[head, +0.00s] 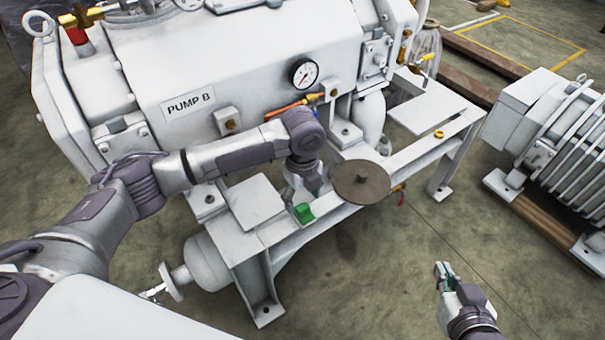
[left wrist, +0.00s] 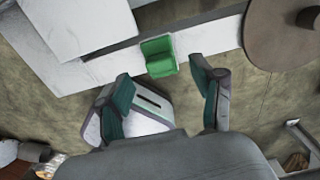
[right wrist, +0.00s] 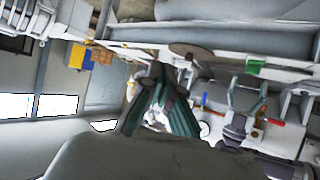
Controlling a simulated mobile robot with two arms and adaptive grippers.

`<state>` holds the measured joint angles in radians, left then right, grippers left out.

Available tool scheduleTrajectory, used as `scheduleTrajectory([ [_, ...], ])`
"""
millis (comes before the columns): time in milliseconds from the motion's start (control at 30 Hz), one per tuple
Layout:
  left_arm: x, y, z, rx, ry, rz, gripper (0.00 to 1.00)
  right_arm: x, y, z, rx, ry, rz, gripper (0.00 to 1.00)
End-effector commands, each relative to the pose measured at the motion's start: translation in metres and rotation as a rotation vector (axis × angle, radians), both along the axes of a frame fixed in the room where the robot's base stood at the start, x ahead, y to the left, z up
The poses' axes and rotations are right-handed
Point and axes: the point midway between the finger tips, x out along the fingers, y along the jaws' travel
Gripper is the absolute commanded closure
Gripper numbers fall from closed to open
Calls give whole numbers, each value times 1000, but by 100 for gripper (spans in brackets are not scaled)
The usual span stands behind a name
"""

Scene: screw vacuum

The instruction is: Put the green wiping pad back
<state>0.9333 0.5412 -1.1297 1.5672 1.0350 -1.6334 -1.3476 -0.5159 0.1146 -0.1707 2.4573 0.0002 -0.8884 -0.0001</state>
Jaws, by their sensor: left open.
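The green wiping pad (head: 304,212) lies on the white frame rail at the front of the pump, between a white plate and a brown round disc. It is small and block-like with a raised part, and also shows in the left wrist view (left wrist: 158,57). My left gripper (head: 299,194) is open and empty, close to the pad. In the left wrist view the pad appears just beyond and between the fingertips, apart from them. My right gripper (head: 442,268) is low over the floor at the right, its fingertips together, with nothing seen between them (right wrist: 162,68).
The brown disc (head: 361,182) sits on the rail right of the pad. The white plate (head: 254,202) lies left of it. The pump body (head: 215,80) with gauge and pipes stands behind. A finned white unit (head: 570,140) is at the right. Floor in front is clear.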

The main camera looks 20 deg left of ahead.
Motion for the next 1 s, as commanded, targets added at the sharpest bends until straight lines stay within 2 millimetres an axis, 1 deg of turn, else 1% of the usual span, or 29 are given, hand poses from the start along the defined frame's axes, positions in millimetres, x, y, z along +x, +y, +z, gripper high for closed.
scheduleTrajectory([
  [33, 0, 0, 11, 0, -1, 0, 33, -8, -4, -6, -16, 63, -5, 100],
  [200, 0, 0, 36, -1, -2, 0, 33, -40, -16, -31, -62, 274, -21, 100],
  [300, 0, 0, 49, -1, -1, 0, 33, -59, -23, -42, -86, 386, -29, 100],
  [400, 1, 0, 60, -1, -1, 0, 33, -77, -29, -50, -107, 479, -36, 100],
  [533, 0, 0, 70, 0, 0, 0, 33, -94, -34, -57, -125, 566, -44, 100],
  [700, 0, 0, 75, -1, 1, 0, 33, -104, -37, -60, -135, 618, -47, 100],
  [800, 0, 0, 75, -2, 1, 1, 33, -105, -38, -61, -136, 624, -47, 100],
  [867, -3, -4, 71, -9, 0, 8, 33, -105, -38, -61, -136, 624, -47, 100],
  [967, -18, -21, 56, -46, -6, 48, 33, -105, -38, -61, -136, 623, -47, 100],
  [1000, -27, -33, 48, -76, -11, 81, 33, -105, -38, -61, -136, 623, -47, 100],
])
